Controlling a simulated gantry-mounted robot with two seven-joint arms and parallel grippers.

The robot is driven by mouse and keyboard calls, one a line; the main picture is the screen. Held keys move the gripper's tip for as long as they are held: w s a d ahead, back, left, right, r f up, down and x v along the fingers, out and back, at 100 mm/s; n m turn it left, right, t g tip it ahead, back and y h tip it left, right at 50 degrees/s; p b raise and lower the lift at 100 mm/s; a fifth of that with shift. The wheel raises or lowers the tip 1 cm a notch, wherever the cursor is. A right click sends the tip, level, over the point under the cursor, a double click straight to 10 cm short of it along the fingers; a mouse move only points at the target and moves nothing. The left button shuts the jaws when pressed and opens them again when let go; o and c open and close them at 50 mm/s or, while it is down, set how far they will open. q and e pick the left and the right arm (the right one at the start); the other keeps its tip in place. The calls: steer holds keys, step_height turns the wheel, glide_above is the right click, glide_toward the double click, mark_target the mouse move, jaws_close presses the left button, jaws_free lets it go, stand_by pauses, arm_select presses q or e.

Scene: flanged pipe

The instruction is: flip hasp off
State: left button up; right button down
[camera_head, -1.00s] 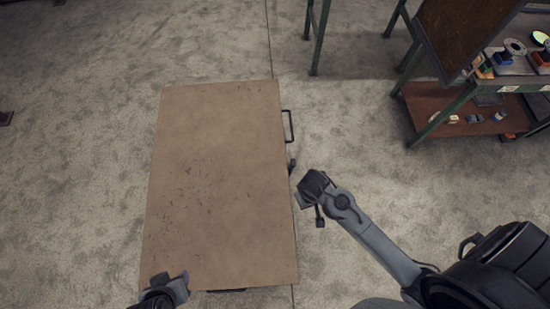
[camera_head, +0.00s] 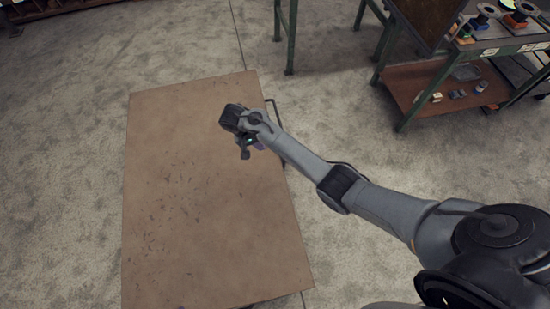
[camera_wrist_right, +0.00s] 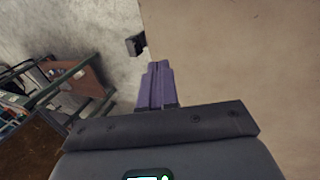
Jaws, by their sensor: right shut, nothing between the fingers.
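A large flat brown box top (camera_head: 195,200) lies below me in the head view; its edge also shows in the right wrist view (camera_wrist_right: 230,60). In the wrist view a small dark fitting (camera_wrist_right: 136,45), probably the hasp, sticks out from the box's side edge, just beyond the fingertips and slightly left. My right gripper (camera_wrist_right: 158,68) has its purple fingers together, with nothing between them, beside that edge and apart from the fitting. In the head view my right arm reaches over the box's right edge and hides the fitting. My left gripper is out of view.
A dark handle (camera_head: 274,106) stands out from the box's right side near its far end. A green-framed bench with a brown lower shelf (camera_head: 432,88) stands at the upper right, holding several small parts. The concrete floor left of the box is clear.

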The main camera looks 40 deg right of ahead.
mark_target(272, 157)
steer(key=shift+w+r, duration=0.3)
steer(key=shift+w, duration=0.15)
steer(key=shift+f, duration=0.15)
steer(key=b+x, duration=0.2)
steer(key=x, duration=0.8)
steer(key=shift+d+f, duration=0.15)
steer(key=d, duration=0.1)
steer(key=s+d+p, duration=0.1)
steer(key=shift+s+d+r, duration=0.2)
steer(key=shift+d, duration=0.2)
steer(key=shift+s+d+f, duration=0.1)
steer(key=shift+s+d, duration=0.1)
steer(key=shift+d, duration=0.05)
